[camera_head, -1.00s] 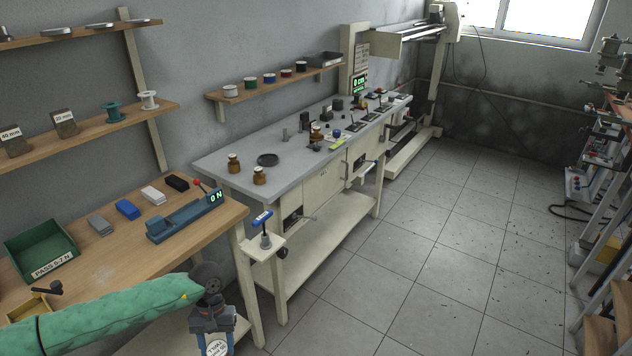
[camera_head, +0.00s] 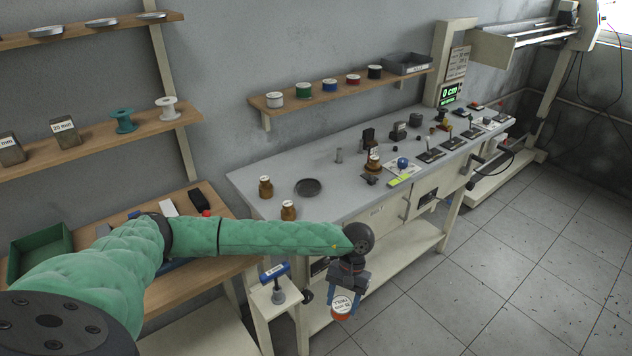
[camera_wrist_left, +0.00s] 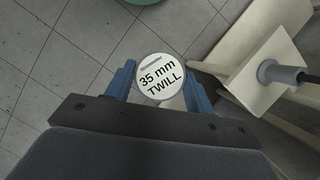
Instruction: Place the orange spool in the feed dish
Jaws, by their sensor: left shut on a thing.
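My left gripper (camera_head: 348,288) is shut on a spool (camera_head: 342,308) with a white round label and an orange-red edge. In the left wrist view the spool's label (camera_wrist_left: 160,80) reads "35 mm TWILL" and sits between the two blue fingers. The gripper hangs in the air in front of the grey bench, below its top. A dark round dish (camera_head: 309,187), which looks like the feed dish, lies on the left part of the bench top, behind and left of the gripper. It looks empty. My right gripper is not in view.
Brown bottles (camera_head: 266,187) stand near the dish, one (camera_head: 289,210) at the bench's front edge. A small bracket shelf with a blue-topped tool (camera_head: 277,282) is left of the gripper. Coloured spools (camera_head: 330,86) line the wall shelf. Several small items crowd the bench's right part.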

